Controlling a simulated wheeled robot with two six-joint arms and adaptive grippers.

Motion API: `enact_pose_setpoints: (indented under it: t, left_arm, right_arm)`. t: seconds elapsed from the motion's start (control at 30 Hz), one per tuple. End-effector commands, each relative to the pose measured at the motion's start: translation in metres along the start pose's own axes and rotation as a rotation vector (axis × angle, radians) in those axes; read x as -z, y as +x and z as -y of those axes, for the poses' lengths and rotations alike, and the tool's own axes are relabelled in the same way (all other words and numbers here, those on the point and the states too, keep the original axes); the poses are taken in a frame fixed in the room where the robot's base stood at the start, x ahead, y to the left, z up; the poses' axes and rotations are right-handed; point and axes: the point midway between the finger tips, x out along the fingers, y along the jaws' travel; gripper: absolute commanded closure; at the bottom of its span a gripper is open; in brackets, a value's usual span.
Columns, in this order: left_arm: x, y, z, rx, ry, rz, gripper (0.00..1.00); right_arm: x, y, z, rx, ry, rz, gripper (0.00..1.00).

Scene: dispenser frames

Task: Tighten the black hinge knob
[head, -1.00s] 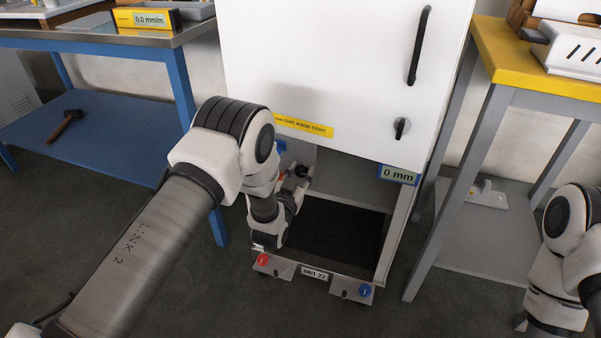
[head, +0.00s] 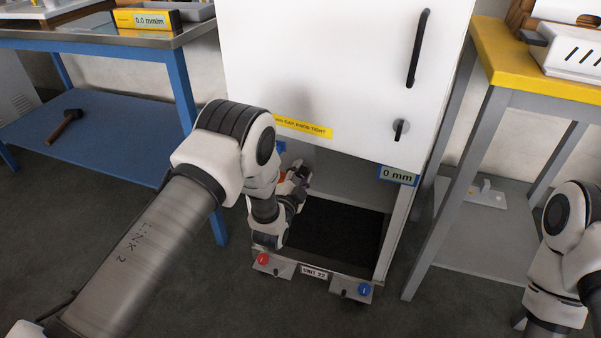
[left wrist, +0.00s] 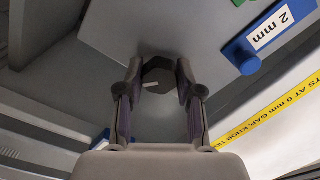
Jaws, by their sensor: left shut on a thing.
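The black hinge knob (left wrist: 158,76) shows in the left wrist view, a dark faceted knob with a pale mark on its face, set against a grey panel. My left gripper (left wrist: 157,84) is shut on it, with one finger on each side. In the head view my left gripper (head: 296,180) is inside the opening below the white door (head: 340,70), partly behind my own arm, and the knob is hidden there. My right gripper is out of the picture; only part of the right arm shows at the right edge.
A blue tag reading 2 mm (left wrist: 268,38) is near the knob. A 0 mm tag (head: 398,175) is at the door's lower right corner. The frame's base has a red knob (head: 263,259) and a blue knob (head: 364,290). A blue table stands left, a yellow-topped one right.

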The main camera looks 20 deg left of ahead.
Motion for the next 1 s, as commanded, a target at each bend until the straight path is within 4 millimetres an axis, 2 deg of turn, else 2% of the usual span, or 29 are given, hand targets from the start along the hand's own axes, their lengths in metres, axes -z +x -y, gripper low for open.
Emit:
enact_pose_setpoints:
  t: [0.6, 1.0]
  left_arm:
    - [-0.0005, -0.0001, -0.0015, -0.001, 0.579, 0.0, 0.99]
    - [-0.0009, -0.0002, -0.002, -0.001, 0.842, 0.0, 0.99]
  right_arm:
    - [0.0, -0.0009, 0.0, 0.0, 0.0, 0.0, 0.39]
    - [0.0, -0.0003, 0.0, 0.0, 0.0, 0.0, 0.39]
